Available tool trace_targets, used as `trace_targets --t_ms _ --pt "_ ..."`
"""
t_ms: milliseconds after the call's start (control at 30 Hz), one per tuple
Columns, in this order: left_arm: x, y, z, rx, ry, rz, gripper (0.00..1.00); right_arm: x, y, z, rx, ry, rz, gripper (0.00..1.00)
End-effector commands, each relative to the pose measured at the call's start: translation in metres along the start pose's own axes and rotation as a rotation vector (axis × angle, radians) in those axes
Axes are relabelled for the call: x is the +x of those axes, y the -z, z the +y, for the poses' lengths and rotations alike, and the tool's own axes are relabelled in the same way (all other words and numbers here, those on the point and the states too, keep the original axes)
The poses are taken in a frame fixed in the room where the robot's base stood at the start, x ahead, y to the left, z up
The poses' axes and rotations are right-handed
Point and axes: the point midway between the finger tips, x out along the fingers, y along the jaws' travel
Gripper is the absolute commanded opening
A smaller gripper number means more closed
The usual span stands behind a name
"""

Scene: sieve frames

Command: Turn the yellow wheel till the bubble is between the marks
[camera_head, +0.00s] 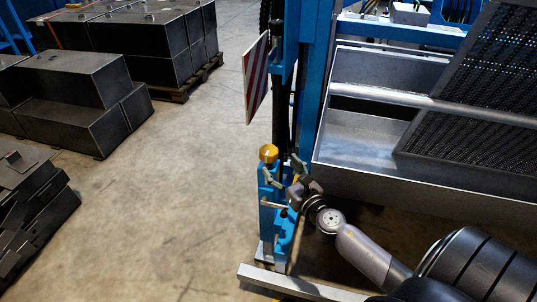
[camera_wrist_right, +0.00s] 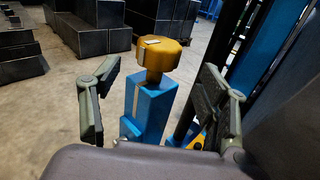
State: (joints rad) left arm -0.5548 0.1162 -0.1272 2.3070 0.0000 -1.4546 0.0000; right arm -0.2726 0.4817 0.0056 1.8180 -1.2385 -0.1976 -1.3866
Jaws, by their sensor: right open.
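The yellow wheel (camera_head: 268,153) is a small knob on top of a blue post (camera_head: 267,215) on the machine's frame. In the right wrist view the wheel (camera_wrist_right: 160,58) sits on a short yellow stem above the blue post (camera_wrist_right: 152,108), with a small pale mark on top. My right gripper (camera_head: 284,171) is open beside the post, just below the wheel in the head view. In the wrist view its fingers stand wide apart on either side of the stem and post, with gaps and no visible contact. I cannot make out the bubble or its marks. My left gripper is out of view.
A red-and-white striped board (camera_head: 257,78) hangs on the blue upright above the wheel. A metal trough (camera_head: 365,140) and dark mesh screen (camera_head: 480,90) fill the right. Dark metal blocks (camera_head: 75,80) stand at left. The floor (camera_head: 180,180) between is clear.

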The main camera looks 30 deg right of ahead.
Motion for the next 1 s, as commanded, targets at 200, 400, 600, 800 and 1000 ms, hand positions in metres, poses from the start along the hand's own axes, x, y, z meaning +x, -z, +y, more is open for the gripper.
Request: trace_targets --t_ms 200,400,600,800,1000 --pt "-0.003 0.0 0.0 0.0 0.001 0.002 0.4 0.014 -0.012 0.003 -0.051 -0.009 -0.028 0.69" --pt "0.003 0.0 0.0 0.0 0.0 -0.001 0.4 0.046 -0.012 0.003 -0.048 -0.009 -0.027 0.69" --pt "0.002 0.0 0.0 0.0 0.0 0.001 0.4 0.069 -0.011 0.003 -0.047 -0.009 -0.024 0.69" --pt "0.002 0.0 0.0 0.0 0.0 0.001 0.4 0.076 -0.011 0.004 -0.046 -0.009 -0.023 0.69" --pt "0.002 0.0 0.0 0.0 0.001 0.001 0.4 0.076 -0.011 0.003 -0.045 -0.009 -0.022 0.68"
